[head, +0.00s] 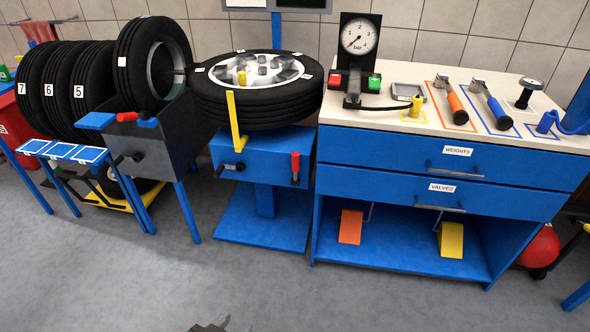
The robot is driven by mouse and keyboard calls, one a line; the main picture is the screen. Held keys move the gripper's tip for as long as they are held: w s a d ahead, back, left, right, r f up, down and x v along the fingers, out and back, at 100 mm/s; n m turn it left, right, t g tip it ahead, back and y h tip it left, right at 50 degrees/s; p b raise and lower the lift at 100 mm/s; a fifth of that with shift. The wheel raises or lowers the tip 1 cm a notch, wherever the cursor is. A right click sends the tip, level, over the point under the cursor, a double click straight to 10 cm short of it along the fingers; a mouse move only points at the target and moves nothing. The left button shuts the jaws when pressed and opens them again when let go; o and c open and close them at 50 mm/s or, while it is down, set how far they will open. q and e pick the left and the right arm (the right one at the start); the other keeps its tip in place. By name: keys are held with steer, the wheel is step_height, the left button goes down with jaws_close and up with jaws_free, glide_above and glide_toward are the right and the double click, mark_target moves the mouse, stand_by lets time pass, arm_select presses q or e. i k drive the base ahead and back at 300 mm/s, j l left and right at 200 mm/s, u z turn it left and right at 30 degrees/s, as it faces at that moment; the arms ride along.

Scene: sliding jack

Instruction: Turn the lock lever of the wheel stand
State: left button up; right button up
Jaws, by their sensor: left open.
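The wheel stand (264,198) is a blue box on a post and a flat base, in the middle of the head view. A wheel (258,92) with a black tyre and a silver rim lies flat on top of it. A black knob (239,166) sits on the front's left part. My left gripper (210,326) is open and empty at the bottom edge, mostly cut off, well below and apart from the stand. My right gripper is out of view.
A yellow upright bar (234,122) stands before the tyre. Left are a dark grey box (150,142) with a tyre and a rack of tyres. Right is a blue workbench (440,190) with a gauge (359,36) and tools. The grey floor in front is clear.

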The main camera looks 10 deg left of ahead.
mark_target(295, 155)
steer(key=i+j, duration=0.2)
steer(key=i, duration=0.25)
steer(key=i+j, duration=0.2)
steer(key=i, duration=0.2)
steer(key=i+j, duration=0.2)
steer(key=i, duration=0.25)
